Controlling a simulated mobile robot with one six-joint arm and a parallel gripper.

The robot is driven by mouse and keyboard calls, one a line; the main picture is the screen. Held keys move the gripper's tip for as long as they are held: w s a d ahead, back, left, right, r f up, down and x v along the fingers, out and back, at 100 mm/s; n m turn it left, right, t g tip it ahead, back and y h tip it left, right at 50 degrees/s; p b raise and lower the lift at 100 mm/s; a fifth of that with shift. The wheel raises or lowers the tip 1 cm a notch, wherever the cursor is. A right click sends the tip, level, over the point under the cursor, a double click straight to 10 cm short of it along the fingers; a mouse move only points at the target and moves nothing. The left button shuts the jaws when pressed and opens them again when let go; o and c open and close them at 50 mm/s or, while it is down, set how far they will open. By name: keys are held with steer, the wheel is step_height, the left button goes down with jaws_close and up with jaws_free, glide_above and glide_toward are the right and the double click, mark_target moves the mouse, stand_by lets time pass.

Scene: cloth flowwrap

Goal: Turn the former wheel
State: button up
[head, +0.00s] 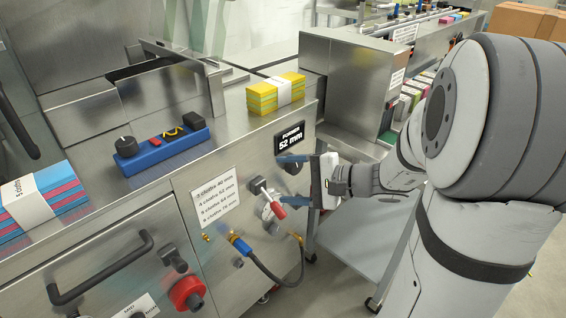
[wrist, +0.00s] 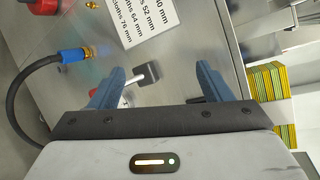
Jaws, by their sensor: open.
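The former display (head: 290,137) reads 52 mm on the steel machine front. Below it, a small silver part with a red grip (head: 280,212) sticks out; it looks like the former wheel's handle, but no full rim can be made out. A small lever with a grey knob (head: 258,186) is just left of it. My gripper (head: 296,181) is open in front of the panel, its blue fingers apart, right of the red grip. In the wrist view my gripper (wrist: 154,88) has the grey knob (wrist: 149,75) between its fingers as seen; contact cannot be told.
A cloth-size label (head: 214,200) is left of the controls. A black hose with a blue fitting (head: 241,245) loops below. A red button (head: 187,293) and a bar handle (head: 100,267) are lower left. Yellow cloths (head: 276,93) lie on top. A grey shelf (head: 360,237) is at right.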

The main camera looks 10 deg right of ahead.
mark_target(298, 168)
steer(key=w+d+f+m+t+h+b, duration=0.2)
steer(key=w+d+f+m+t+b, duration=0.45)
steer(key=d+f, duration=0.25)
steer(key=shift+n+t, duration=0.25)
steer(key=shift+t, duration=0.1)
steer(key=x, duration=0.5)
steer(key=d+x, duration=0.1)
steer(key=x, duration=0.2)
steer(key=shift+w+a+r+b, duration=0.1)
steer(key=shift+w+r+b, duration=0.05)
steer(key=shift+w+b, duration=0.25)
steer(key=shift+c, duration=0.5)
